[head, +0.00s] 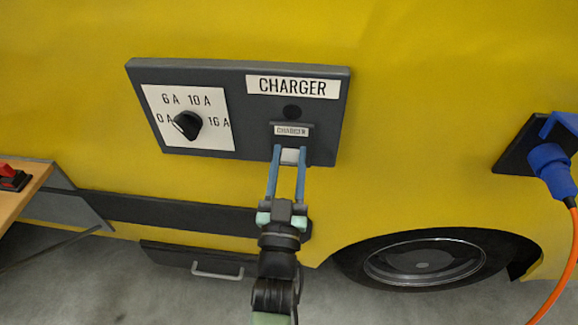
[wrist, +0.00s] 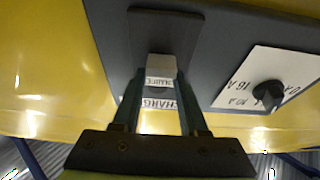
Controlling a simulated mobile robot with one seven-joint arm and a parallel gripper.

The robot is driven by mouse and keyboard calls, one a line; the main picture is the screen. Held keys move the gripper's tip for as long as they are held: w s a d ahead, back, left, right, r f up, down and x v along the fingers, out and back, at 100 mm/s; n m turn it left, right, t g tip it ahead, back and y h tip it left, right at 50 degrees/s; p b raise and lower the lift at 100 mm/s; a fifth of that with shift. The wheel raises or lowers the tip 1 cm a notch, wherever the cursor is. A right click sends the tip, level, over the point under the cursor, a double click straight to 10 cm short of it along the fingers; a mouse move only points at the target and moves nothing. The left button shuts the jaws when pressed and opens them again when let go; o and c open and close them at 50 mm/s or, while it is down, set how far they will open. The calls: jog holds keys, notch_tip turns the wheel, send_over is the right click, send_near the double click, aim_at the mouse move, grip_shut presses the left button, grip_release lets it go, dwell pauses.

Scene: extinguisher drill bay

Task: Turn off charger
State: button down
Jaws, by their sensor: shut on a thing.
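The charger panel (head: 235,142) is a dark grey box on a yellow vehicle side, with a white CHARGER sign (head: 292,87) on top. Under a small CHARGER label (head: 292,130) sits a pale switch lever (head: 290,156). My gripper (head: 288,151) reaches up from below with its two blue fingers on either side of the lever, shut on it. In the wrist view, which looks inverted, the lever (wrist: 160,68) sits between the fingertips (wrist: 161,80). A round lamp (head: 291,112) above the label is dark.
A black dial knob (head: 187,125) on a white plate marked 0 A to 16 A is left of the switch. A blue plug (head: 551,168) with an orange cable is at right. A wooden table (head: 28,185) edge shows at left, a wheel (head: 421,262) below.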

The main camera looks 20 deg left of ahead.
jog(key=shift+c, duration=2.2)
grip_release()
jog(key=b+v, duration=0.1)
jog(key=v, duration=1.2)
jog(key=shift+b, duration=0.3)
